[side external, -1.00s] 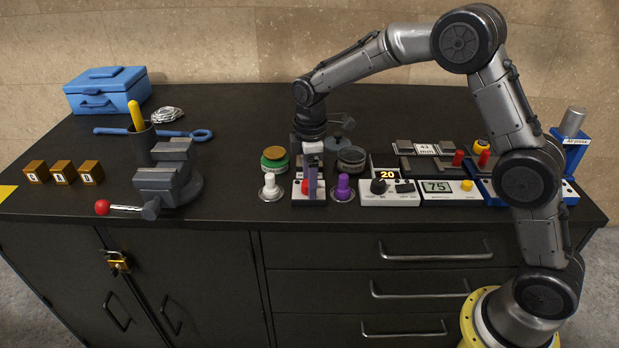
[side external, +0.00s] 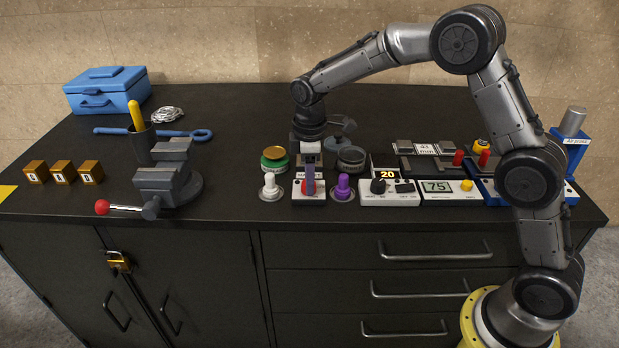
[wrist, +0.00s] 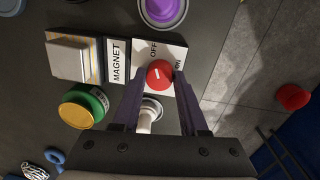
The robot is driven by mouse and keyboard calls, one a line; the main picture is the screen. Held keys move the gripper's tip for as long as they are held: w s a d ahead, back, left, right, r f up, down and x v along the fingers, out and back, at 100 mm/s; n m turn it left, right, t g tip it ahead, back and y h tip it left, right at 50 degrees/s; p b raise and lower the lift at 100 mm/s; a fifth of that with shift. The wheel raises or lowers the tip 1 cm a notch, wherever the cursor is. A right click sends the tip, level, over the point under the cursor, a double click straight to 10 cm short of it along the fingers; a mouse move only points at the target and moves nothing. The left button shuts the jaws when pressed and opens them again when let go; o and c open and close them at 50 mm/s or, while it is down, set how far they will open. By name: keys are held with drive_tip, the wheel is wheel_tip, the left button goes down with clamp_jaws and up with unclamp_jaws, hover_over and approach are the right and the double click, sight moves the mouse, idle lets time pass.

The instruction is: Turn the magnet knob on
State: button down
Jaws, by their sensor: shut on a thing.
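The red magnet knob (wrist: 159,83) sits on a white plate marked OFF and ON, beside a MAGNET label (wrist: 117,61) in the wrist view. A short white mark shows on the upper part of the knob, on the side toward OFF; its exact angle is hard to tell. My gripper (wrist: 157,88) has its two purple fingers on either side of the knob and is shut on it. In the side external view my gripper (side external: 309,188) points down at the magnet box (side external: 300,199), and its finger hides part of the knob.
A white knob (side external: 270,188) and a purple knob (side external: 343,187) stand close on either side. Clear counter lies left, toward the vise (side external: 165,180).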

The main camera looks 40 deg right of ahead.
drive_tip(key=m, duration=0.4)
drive_tip(key=shift+r, duration=0.1)
drive_tip(key=m, duration=0.4)
drive_tip(key=shift+w, duration=0.1)
drive_tip(key=m, duration=0.4)
drive_tip(key=shift+a+g, duration=0.1)
drive_tip(key=shift+g, duration=0.2)
drive_tip(key=shift+m, duration=2.2)
drive_tip(key=shift+c, duration=2.2)
unclamp_jaws()
